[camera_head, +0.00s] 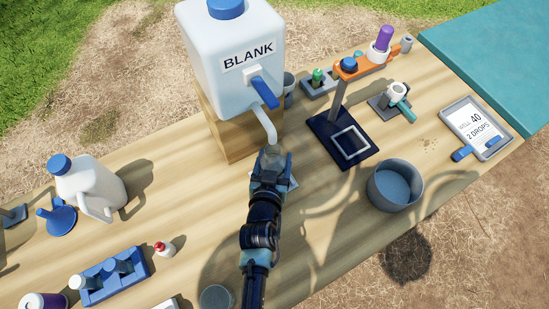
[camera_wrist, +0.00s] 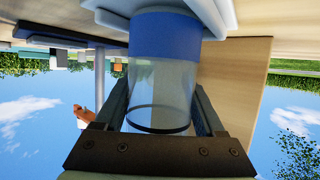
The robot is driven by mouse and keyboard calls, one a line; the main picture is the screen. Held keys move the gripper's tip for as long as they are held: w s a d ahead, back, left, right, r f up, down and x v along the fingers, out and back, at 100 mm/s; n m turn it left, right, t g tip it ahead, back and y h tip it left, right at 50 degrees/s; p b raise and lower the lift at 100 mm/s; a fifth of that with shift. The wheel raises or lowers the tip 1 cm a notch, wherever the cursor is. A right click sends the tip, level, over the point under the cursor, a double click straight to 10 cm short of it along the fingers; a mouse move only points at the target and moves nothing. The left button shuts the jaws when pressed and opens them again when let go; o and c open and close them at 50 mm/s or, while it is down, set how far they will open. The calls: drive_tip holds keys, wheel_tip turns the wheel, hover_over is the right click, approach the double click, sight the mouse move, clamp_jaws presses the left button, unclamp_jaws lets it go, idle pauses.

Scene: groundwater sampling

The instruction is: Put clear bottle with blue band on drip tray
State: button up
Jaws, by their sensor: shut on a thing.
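The clear bottle with the blue band (camera_wrist: 165,50) is between the two fingers of my gripper (camera_wrist: 162,105) in the wrist view. That view is upside down, so the band is at the bottle's lower end and the clear rim is above. In the head view the clear bottle (camera_head: 270,156) shows just beyond my gripper (camera_head: 270,172), below the spout. A pale plate, apparently the drip tray (camera_head: 292,184), is mostly hidden under my gripper. The bottle looks upright. I cannot tell whether its base touches the tray.
The white BLANK container (camera_head: 228,62) stands on a wooden block (camera_head: 222,135), its spout (camera_head: 265,124) just above the bottle. A dark stand (camera_head: 342,137) and grey bowl (camera_head: 394,186) are to the right. A white jug (camera_head: 88,185) and blue rack (camera_head: 112,274) are left.

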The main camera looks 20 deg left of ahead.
drive_tip(key=o, duration=1)
drive_tip(key=shift+f, duration=0.2)
drive_tip(key=o, duration=0.4)
drive_tip(key=shift+r, duration=0.1)
drive_tip(key=shift+o, duration=0.2)
drive_tip(key=shift+r, duration=0.25)
drive_tip(key=v, duration=1.2)
drive_tip(key=shift+f, duration=0.1)
